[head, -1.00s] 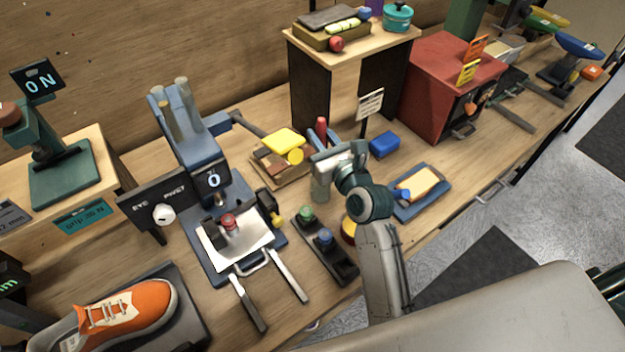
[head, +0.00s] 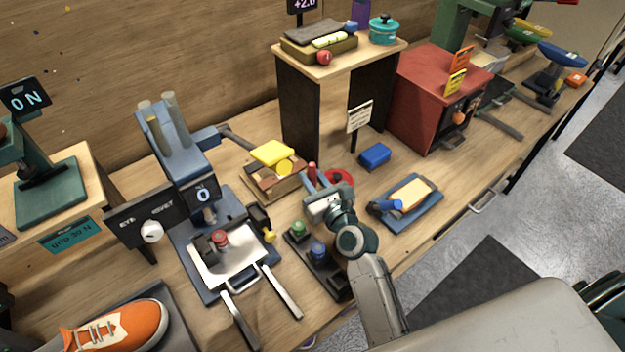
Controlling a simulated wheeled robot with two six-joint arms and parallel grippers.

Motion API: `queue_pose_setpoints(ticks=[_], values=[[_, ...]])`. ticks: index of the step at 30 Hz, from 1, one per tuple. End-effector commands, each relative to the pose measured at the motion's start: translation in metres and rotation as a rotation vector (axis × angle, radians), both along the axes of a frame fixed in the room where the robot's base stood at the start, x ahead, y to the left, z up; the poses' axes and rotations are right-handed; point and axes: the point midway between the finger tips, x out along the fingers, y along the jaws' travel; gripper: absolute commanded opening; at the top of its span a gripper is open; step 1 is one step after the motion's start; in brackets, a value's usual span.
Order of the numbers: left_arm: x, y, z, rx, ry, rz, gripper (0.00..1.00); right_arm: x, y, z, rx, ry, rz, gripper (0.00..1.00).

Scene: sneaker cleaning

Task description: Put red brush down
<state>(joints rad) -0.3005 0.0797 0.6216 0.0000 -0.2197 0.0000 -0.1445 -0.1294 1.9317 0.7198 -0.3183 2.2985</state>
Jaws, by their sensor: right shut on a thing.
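My right gripper (head: 316,186) is over the bench, right of the tan tray, with its fingers shut around a red upright piece that I take to be the red brush (head: 311,171). Only its red upper part shows; the rest is hidden by the fingers and wrist. A red round thing (head: 342,177) lies just behind the gripper, partly covered by it. A dark rack (head: 328,277) with a green-topped piece (head: 299,228) and a blue-topped piece (head: 318,250) stands in front and to the left. My left gripper is not in view.
The tan tray (head: 254,182) holds a yellow block and brown pieces. A blue block (head: 375,156) and a blue tray (head: 428,208) with a sponge lie to the right. A small sign (head: 359,117) stands behind. The blue press (head: 174,160) is left. Bare wood lies between blue block and tray.

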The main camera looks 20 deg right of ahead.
Motion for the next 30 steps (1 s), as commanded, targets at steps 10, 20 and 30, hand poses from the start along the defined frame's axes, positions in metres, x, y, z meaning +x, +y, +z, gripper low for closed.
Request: queue_pose_setpoints(ticks=[10,20,30], values=[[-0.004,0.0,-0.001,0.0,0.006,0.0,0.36,0.0,0.0,-0.004,0.0,0.0,-0.001,0.0],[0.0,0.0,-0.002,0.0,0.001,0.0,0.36,0.0,0.0,-0.005,0.0,0.0,-0.001,0.42],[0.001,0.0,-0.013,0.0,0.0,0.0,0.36,-0.005,-0.001,-0.009,-0.001,0.0,-0.001,0.42]])
